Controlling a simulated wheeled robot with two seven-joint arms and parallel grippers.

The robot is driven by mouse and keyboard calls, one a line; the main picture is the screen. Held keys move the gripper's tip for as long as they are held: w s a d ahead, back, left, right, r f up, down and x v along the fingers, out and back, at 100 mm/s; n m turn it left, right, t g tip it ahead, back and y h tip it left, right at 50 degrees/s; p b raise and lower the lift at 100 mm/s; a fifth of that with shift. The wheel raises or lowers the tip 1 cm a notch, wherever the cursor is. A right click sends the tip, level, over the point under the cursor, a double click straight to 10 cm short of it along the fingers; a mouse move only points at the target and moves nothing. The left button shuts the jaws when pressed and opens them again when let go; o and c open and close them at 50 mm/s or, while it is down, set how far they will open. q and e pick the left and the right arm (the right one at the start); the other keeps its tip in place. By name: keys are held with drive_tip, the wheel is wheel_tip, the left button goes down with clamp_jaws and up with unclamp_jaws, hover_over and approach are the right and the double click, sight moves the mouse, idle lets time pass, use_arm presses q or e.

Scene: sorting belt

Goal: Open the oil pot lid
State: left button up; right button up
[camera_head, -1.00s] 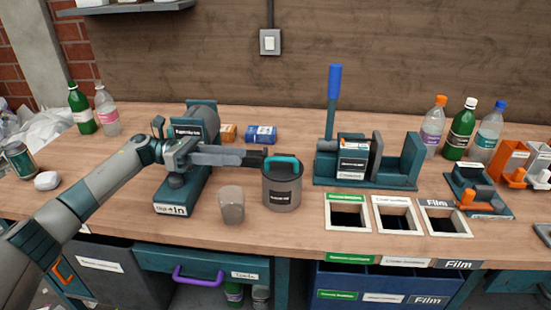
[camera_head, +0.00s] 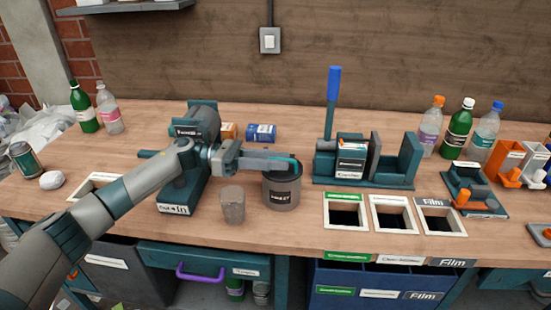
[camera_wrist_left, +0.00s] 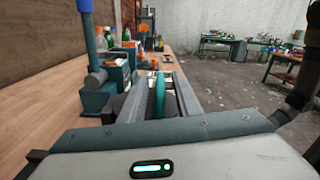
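The oil pot (camera_head: 281,198) is a dark grey cylinder with a label, standing upright on the workbench. Its dark lid carries a teal handle, which shows as an upright teal strip (camera_wrist_left: 159,95) in the left wrist view. My left gripper (camera_head: 285,162) reaches in from the left, level with the handle, just above the lid. Its two fingers (camera_wrist_left: 155,88) lie on either side of the handle, with gaps visible, so it is open around it. The fingers hide much of the lid and handle in the head view. My right gripper is not in view.
A grey-brown cup (camera_head: 232,206) stands just left of the pot. A teal machine (camera_head: 180,195) is behind my left arm. A press with a blue lever (camera_head: 333,95) stands to the right, behind framed bench openings (camera_head: 345,228). Blue and orange boxes (camera_head: 261,133) lie behind.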

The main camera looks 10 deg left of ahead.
use_arm(q)
clamp_jaws()
